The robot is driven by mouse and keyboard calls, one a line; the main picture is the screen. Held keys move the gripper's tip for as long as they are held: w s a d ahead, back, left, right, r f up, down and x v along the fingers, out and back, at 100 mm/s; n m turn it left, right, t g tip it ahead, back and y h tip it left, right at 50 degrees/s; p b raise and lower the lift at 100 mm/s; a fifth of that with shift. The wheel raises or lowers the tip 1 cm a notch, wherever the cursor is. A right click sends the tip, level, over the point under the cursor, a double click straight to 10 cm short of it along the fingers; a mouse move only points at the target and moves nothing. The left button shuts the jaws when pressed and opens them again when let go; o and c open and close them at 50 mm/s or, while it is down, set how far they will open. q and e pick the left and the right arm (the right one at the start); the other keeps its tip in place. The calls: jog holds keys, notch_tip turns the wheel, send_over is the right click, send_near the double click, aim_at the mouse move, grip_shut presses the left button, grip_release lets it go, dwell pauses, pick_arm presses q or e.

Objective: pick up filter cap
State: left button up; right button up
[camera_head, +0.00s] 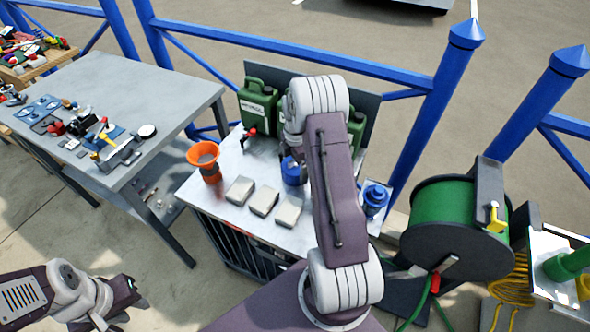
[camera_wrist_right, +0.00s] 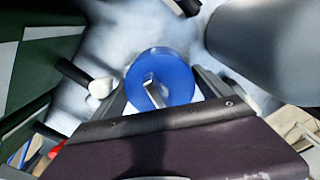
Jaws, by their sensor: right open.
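The filter cap seems to be the round blue cap (camera_wrist_right: 178,72) with a pale metal bar across its top, in the right wrist view. In the head view, a blue round body (camera_head: 292,172) on the metal bench is partly hidden by my right arm. My right gripper (camera_wrist_right: 160,80) is open, with its fingers on either side of the blue cap; I cannot tell whether they touch it.
The bench (camera_head: 228,222) also bears an orange funnel (camera_head: 205,158), several grey blocks (camera_head: 263,201), green cans (camera_head: 258,103) and another blue housing (camera_head: 375,198). A green hose reel (camera_head: 450,215) stands at right. A grey table (camera_head: 170,95) with tools stands at left.

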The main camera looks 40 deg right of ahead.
jog(key=shift+w+f, duration=0.1)
jog(key=shift+f, duration=0.4)
jog(key=c, duration=1.2)
notch_tip(320, 180, up, 21)
jog(key=p, duration=0.5)
jog(key=shift+p, duration=0.35)
